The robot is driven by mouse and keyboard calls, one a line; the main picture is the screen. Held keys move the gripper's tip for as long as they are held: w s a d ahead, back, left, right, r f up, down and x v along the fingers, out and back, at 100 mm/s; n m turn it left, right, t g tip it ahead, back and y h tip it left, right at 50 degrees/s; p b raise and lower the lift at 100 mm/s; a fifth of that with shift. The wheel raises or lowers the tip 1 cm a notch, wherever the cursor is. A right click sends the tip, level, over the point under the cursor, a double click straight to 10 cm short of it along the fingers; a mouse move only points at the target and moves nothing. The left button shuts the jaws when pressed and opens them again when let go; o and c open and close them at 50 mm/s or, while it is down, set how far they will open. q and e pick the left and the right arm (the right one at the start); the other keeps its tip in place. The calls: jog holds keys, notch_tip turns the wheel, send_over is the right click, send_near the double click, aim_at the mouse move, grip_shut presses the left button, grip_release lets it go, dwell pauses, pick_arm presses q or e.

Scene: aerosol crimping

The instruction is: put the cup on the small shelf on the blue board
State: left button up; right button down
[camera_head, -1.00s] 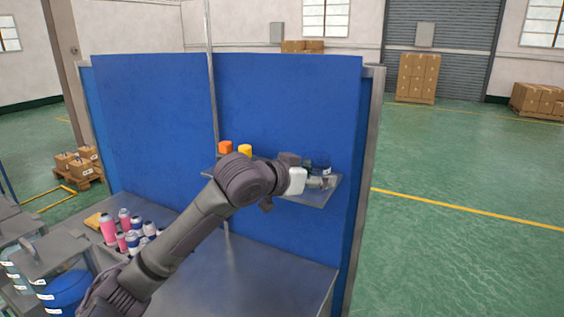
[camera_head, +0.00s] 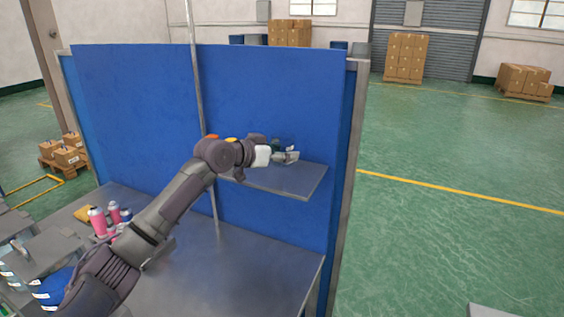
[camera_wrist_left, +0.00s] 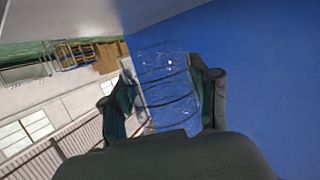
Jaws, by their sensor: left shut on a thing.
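The clear, see-through cup (camera_wrist_left: 165,85) shows in the left wrist view between the two fingers of my left gripper (camera_wrist_left: 163,72), which is shut on it. In the head view my left gripper (camera_head: 287,155) is over the right half of the small grey shelf (camera_head: 288,182), in front of the blue board (camera_head: 275,85). The cup is hard to make out there. I cannot tell its exact height above the shelf. My arm hides the shelf's left part. My right gripper is not in view.
An orange thing (camera_head: 212,137) and a yellow thing (camera_head: 231,139) show behind my arm, mostly hidden. The shelf's front right is bare. Below is a grey worktop (camera_head: 245,265) with pink bottles (camera_head: 97,221) at its left. A metal post (camera_head: 198,90) divides the blue panels.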

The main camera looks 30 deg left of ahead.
aim_at(274, 165)
pick_arm(q)
notch_tip(274, 165, down, 4)
jog(key=shift+r+p, duration=0.25)
jog(key=shift+p, duration=0.45)
jog(key=shift+f, duration=0.15)
jog(key=shift+f, duration=0.1)
jog(key=o, duration=1.2)
jog(key=shift+o, duration=0.2)
